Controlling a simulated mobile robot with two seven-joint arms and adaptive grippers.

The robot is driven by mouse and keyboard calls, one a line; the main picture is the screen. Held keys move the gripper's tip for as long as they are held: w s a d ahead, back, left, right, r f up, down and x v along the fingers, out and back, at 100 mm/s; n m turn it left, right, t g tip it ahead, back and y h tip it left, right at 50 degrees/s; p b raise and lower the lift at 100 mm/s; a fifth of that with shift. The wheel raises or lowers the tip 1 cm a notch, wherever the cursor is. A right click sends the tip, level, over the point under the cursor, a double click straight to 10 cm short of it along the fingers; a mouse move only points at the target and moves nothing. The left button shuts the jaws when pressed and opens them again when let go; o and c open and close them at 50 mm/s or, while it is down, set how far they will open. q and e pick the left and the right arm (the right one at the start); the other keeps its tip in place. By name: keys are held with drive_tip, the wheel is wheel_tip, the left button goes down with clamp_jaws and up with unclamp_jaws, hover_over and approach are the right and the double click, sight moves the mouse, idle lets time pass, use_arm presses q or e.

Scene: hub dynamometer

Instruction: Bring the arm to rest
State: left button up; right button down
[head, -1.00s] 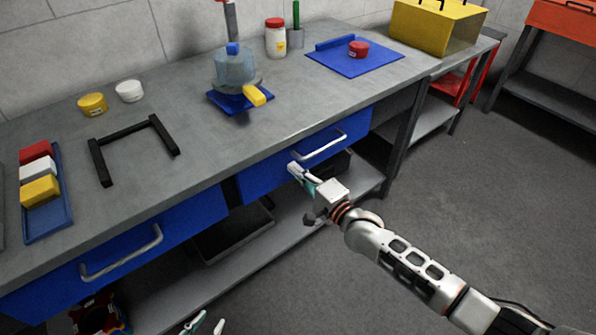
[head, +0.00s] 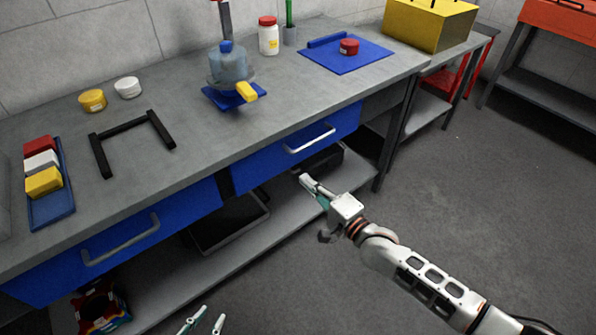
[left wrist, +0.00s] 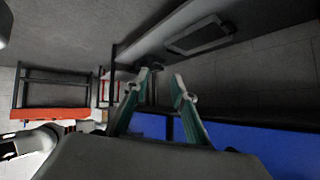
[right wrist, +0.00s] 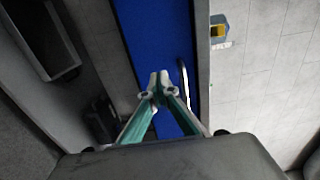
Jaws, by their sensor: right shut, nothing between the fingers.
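My right gripper (head: 311,186) is shut and empty. It hangs in free air in front of the bench, below the handle of the right blue drawer (head: 265,160) and apart from it. In the right wrist view its fingertips (right wrist: 158,84) meet, with the blue drawer front and its handle beyond them. My left gripper (head: 206,322) shows only its fingertips at the bottom edge of the head view. They stand apart, with nothing between them; the left wrist view shows the same gap (left wrist: 163,80).
The grey bench (head: 215,130) bears a black frame (head: 132,140), a blue block tray (head: 65,200) and a blue mat (head: 365,62). The left drawer's handle (head: 120,245) sticks out. A lower shelf (head: 255,235) runs beneath. The floor at right (head: 480,190) is clear.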

use_arm(q)
drive_tip(key=shift+w+a+r, duration=0.1)
drive_tip(key=shift+a+r, duration=0.05)
drive_tip(key=shift+a, duration=0.1)
use_arm(e)
drive_tip(key=v, duration=0.4)
drive_tip(key=shift+s+d, duration=0.1)
drive_tip(key=shift+d, duration=0.1)
